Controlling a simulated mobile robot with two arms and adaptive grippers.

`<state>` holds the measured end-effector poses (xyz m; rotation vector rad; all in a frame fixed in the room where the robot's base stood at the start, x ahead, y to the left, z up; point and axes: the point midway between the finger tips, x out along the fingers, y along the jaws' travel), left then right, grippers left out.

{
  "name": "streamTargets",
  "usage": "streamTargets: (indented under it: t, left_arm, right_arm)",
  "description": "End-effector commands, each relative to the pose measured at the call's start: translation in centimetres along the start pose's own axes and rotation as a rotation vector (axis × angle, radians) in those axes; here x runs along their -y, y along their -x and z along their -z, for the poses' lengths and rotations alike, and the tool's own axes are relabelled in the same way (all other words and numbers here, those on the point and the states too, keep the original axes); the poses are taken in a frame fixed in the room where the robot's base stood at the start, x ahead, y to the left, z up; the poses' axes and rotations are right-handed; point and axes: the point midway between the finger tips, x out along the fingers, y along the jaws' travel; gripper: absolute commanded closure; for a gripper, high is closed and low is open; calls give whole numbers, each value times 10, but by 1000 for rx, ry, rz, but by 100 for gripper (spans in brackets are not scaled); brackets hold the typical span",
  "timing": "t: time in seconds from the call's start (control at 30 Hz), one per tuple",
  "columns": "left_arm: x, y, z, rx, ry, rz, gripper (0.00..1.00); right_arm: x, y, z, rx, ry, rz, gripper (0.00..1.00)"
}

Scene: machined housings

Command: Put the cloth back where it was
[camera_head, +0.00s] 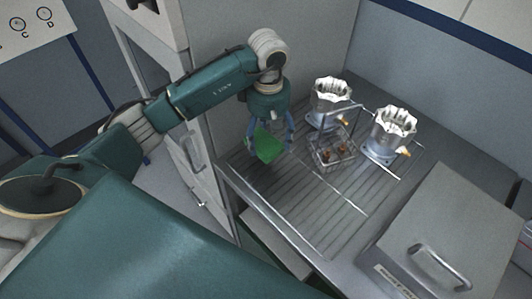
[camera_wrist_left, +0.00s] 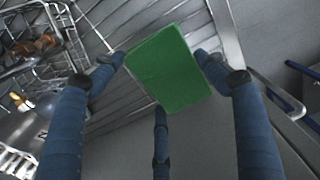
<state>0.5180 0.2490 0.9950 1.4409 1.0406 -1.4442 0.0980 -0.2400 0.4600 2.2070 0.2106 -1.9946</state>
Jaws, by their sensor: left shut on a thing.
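The green cloth (camera_head: 267,145) hangs in my left gripper (camera_head: 269,138), above the left end of the slatted metal worktop (camera_head: 310,208). In the left wrist view the cloth (camera_wrist_left: 168,70) is a flat green block between the blue fingers (camera_wrist_left: 160,75). The left gripper is shut on it. Whether the cloth touches the worktop I cannot tell. My right gripper is not in view.
A wire basket (camera_head: 332,152) with small brown parts stands right of the gripper. Two silvery housings (camera_head: 330,98) and (camera_head: 390,130) stand behind it. A lidded metal box (camera_head: 450,225) is at the right. The front slats are clear. A cabinet door (camera_head: 190,150) stands left.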

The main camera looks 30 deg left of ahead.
Motion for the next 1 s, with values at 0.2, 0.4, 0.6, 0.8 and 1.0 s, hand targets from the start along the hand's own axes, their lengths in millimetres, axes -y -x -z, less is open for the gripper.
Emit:
streamTargets:
  t: [0.2,0.4,0.6,0.8,1.0]
  left_arm:
    - [-1,-34,-6,3,-7,2,48]
    - [-3,-57,-10,2,-14,-1,48]
    - [-3,-55,-10,0,-14,-1,48]
    - [-3,-61,-9,0,-14,0,48]
    - [-3,-59,-10,1,-14,0,8]
  right_arm:
    - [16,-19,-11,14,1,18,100]
    - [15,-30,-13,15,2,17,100]
    - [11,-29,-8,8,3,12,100]
    - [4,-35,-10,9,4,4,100]
    - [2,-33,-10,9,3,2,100]
